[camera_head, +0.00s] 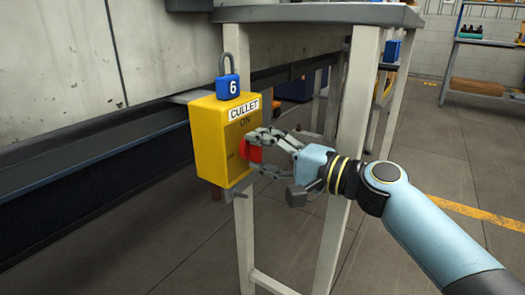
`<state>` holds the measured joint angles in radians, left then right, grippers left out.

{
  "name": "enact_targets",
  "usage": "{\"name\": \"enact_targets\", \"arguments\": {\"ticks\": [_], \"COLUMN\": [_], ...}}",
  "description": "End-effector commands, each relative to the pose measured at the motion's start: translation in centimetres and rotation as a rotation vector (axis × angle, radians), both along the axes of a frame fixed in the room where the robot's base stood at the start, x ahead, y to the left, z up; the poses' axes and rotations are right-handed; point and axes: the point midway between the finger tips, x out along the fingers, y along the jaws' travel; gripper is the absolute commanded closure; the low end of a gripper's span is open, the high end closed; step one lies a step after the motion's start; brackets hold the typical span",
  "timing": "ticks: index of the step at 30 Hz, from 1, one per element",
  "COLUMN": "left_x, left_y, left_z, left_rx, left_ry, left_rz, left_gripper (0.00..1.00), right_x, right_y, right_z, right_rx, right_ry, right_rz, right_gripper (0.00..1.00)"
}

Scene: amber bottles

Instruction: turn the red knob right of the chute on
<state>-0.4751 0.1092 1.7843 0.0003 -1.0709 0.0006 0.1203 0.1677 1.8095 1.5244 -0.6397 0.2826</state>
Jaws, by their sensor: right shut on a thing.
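The red knob (255,154) sits on the front of a yellow switch box (208,140). The box carries a white "CULLET" label (243,108), with "ON" printed below it and fainter lettering to the left of the knob. My right gripper (259,153) comes in from the right and is shut on the red knob. Its fingers hide much of the knob, so its exact angle is hard to read. My left gripper is not in view.
A blue padlock marked 6 (228,87) stands on top of the box. A bench with pale legs (351,110) stands right behind the box and gripper. A dark trough (90,155) runs at left. Open floor lies at right, with a shelf (485,60) far back.

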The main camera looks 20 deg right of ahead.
Motion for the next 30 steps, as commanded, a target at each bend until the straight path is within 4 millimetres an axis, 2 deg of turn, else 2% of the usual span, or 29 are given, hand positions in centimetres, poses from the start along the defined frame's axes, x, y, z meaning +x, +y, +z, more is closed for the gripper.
{"name": "enact_targets", "arguments": {"ticks": [3, 4, 9, 20, 23, 30], "left_x": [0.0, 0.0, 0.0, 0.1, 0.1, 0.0], "left_y": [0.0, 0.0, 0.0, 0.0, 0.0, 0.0], "left_z": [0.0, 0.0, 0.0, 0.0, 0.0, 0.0], "left_rx": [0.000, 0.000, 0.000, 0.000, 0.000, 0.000], "left_ry": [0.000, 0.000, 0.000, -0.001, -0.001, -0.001], "left_rz": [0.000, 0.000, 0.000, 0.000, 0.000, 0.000], "left_gripper": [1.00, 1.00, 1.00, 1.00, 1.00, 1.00], "right_x": [0.0, 0.0, 0.0, -0.5, -1.6, -6.1], "right_y": [0.0, 0.0, 0.0, -0.4, -1.3, -4.7], "right_z": [-0.1, -0.1, -0.1, -0.1, -0.2, -0.3], "right_rx": [0.000, 0.000, 0.000, -0.003, -0.005, -0.008], "right_ry": [0.003, 0.003, 0.002, 0.001, 0.002, 0.007], "right_rz": [-0.001, -0.001, -0.001, 0.000, 0.000, 0.003], "right_gripper": [0.85, 0.52, 0.29, 0.29, 0.29, 0.29]}}
